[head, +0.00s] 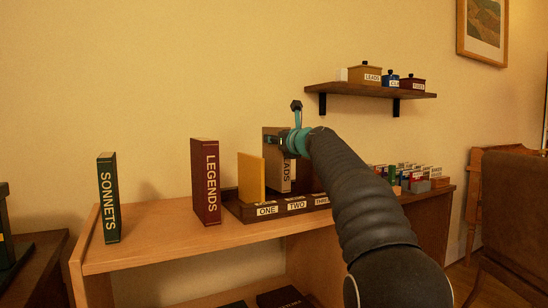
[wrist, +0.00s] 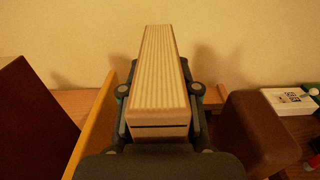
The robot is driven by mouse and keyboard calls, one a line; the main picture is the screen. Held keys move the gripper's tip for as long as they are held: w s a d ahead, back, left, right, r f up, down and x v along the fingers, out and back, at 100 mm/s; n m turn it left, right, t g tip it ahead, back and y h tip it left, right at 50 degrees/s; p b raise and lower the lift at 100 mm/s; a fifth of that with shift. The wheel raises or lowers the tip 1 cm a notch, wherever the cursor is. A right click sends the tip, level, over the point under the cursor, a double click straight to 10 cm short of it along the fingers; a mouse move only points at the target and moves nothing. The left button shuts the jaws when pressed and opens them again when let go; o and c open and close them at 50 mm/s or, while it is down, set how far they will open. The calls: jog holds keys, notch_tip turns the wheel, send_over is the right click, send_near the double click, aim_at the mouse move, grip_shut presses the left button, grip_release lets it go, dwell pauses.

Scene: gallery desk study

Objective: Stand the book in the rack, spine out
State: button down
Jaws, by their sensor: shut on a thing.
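A brown book (head: 272,170) stands upright above the dark wooden rack (head: 237,211). Its spine faces the head camera, with letters ending in "ADS" showing and the rest hidden by my gripper. My gripper (head: 288,143) is shut on the book's upper part. In the wrist view, the book's pale ribbed edge (wrist: 160,80) lies between both fingers (wrist: 160,92). The rack has front labels ONE, TWO and a partly hidden THREE. The book is behind the TWO label, right of a yellow upright piece (head: 251,178). I cannot tell whether its foot touches the rack floor.
A red LEGENDS book (head: 206,182) stands just left of the rack, and a green SONNETS book (head: 108,198) farther left. Small coloured files (head: 410,178) stand at right. A wall shelf (head: 370,91) with boxes hangs above. The desk between the two books is clear.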

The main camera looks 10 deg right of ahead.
aim_at(274, 153)
jog(key=f+b, duration=0.1)
jog(key=f, duration=0.1)
jog(key=f+b, duration=0.2)
jog(key=shift+w+a+f, duration=0.15)
jog(key=shift+w+f, duration=0.05)
jog(key=shift+r, duration=0.1)
jog(key=c, duration=0.8)
grip_release()
jog(key=shift+c, duration=0.2)
jog(key=b+v, duration=0.2)
jog(key=v, duration=1)
